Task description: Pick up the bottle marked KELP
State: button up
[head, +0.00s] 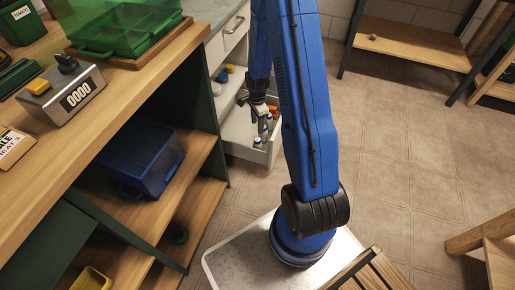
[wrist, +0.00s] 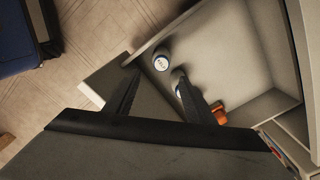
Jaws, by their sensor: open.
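An open drawer (head: 238,137) holds small bottles. In the wrist view, a bottle with a white, dark-lettered top (wrist: 161,62) stands in the drawer (wrist: 228,62), near its wall; its lettering is too small to read surely. My gripper (wrist: 153,74) is open and empty, its fingertips just short of this bottle in the picture. A second pale-topped bottle (wrist: 178,91) is partly hidden by the right finger. An orange-capped bottle (wrist: 220,114) is further right. In the head view, my gripper (head: 262,111) is down at the drawer, and I cannot tell which bottle is marked KELP.
The drawer walls stand close around my gripper. A wooden bench (head: 45,190) with a counter device (head: 62,93) and a blue bin (head: 142,158) on its shelf stands to the left. Blue and yellow items (head: 222,76) lie in an upper drawer.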

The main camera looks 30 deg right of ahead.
aim_at(258, 145)
notch_tip(258, 145, down, 12)
jog(key=shift+r, duration=0.15)
jog(key=shift+w+d+f, duration=0.1)
jog(key=shift+f, duration=1.35)
jog(key=shift+w+d+f, duration=0.1)
jog(key=shift+f, duration=1.3)
jog(key=c, duration=1)
jog(key=shift+r, duration=0.1)
